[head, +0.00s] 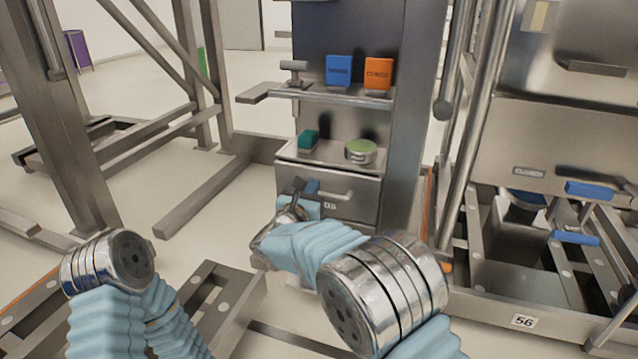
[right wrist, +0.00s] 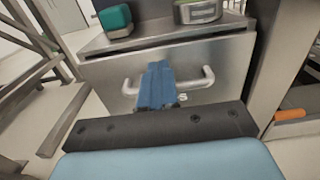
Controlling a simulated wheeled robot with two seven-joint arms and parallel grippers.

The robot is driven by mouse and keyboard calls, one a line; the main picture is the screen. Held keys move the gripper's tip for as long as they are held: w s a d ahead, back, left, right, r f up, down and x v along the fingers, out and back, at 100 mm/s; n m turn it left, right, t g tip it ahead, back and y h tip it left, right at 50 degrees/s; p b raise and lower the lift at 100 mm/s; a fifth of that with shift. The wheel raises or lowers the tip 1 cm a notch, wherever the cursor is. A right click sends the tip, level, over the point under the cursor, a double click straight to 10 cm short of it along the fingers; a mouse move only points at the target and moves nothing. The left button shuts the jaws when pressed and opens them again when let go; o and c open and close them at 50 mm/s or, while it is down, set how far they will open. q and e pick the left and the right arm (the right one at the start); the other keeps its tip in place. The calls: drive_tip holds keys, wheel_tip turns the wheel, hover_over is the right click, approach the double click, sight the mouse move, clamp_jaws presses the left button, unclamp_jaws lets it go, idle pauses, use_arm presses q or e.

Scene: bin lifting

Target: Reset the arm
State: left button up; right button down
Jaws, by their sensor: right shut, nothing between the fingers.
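My right gripper (head: 312,187) is in front of the steel drawer unit in the middle of the head view. Its blue fingers are together and empty; they also show in the right wrist view (right wrist: 157,86). There they overlap the middle of the drawer's bar handle (right wrist: 202,80); I cannot tell whether they touch it. The drawer front (head: 358,208) looks closed. My right arm reaches in from the lower right in a light blue sleeve. My left arm shows at the lower left of the head view, but its gripper is out of view.
Above the drawer, a shelf holds a green block (head: 308,140) and a round tin (head: 361,151). A higher shelf holds a blue box (head: 339,70) and an orange box (head: 378,73). Steel frames stand at left, and a machine with blue handles (head: 589,191) at right.

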drive_tip(key=v, duration=0.7)
drive_tip(key=s+d+f+m+g+p, duration=0.1)
drive_tip(key=s+d+f+m+g, duration=0.3)
drive_tip(key=f, duration=0.4)
drive_tip(key=s+d+f+m+g+p, duration=0.1)
drive_tip(key=s+d+f+g, duration=0.1)
drive_tip(key=d+f+g, duration=0.45)
drive_tip(key=s+d+f+m+g+p, duration=0.2)
drive_tip(key=s+d+f+m, duration=0.1)
drive_tip(key=f, duration=0.6)
drive_tip(key=s+d+f+m+g+y+p, duration=0.1)
drive_tip(key=s+f+m+y, duration=0.3)
drive_tip(key=s+m, duration=0.6)
drive_tip(key=s+d+f+m+g+y+p, duration=0.2)
drive_tip(key=s+f+m+g+y+p, duration=0.1)
drive_tip(key=s+m, duration=0.8)
drive_tip(key=f+m+y+p, duration=0.1)
drive_tip(key=m+y, duration=0.1)
drive_tip(key=m, duration=0.3)
drive_tip(key=shift+s+f+y, duration=0.15)
drive_tip(key=shift+s+y, duration=0.1)
drive_tip(key=shift+y, duration=0.05)
drive_tip(key=c, duration=1.8)
unclamp_jaws()
drive_tip(key=shift+d, duration=0.15)
